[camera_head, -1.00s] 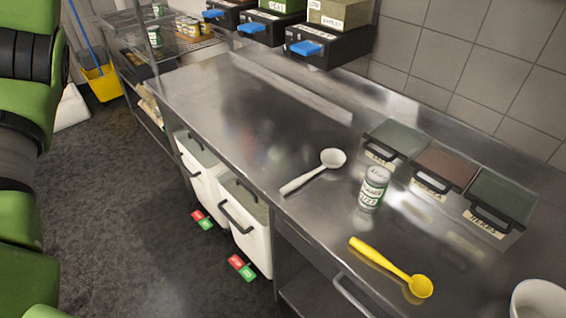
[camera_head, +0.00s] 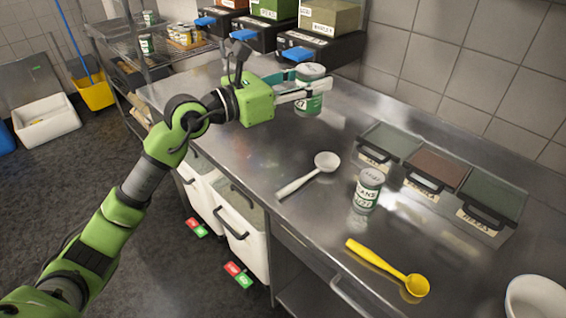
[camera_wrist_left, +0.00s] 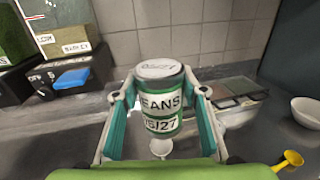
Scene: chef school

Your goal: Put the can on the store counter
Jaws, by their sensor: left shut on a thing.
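My left gripper (camera_head: 301,88) is shut on a green and white can (camera_head: 309,103) and holds it upright over the steel counter (camera_head: 240,160). In the left wrist view the can (camera_wrist_left: 160,104) sits between both fingers, with "BEANS" on its label. I cannot tell exactly how high its base is above the counter. A second, similar can (camera_head: 367,190) stands upright on the counter, to the right of a white ladle. My right gripper is not in view.
A white ladle (camera_head: 311,174) and a yellow ladle (camera_head: 387,267) lie on the counter. Lidded containers (camera_head: 432,168) stand along the wall. A white bowl (camera_head: 535,300) is at the lower right.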

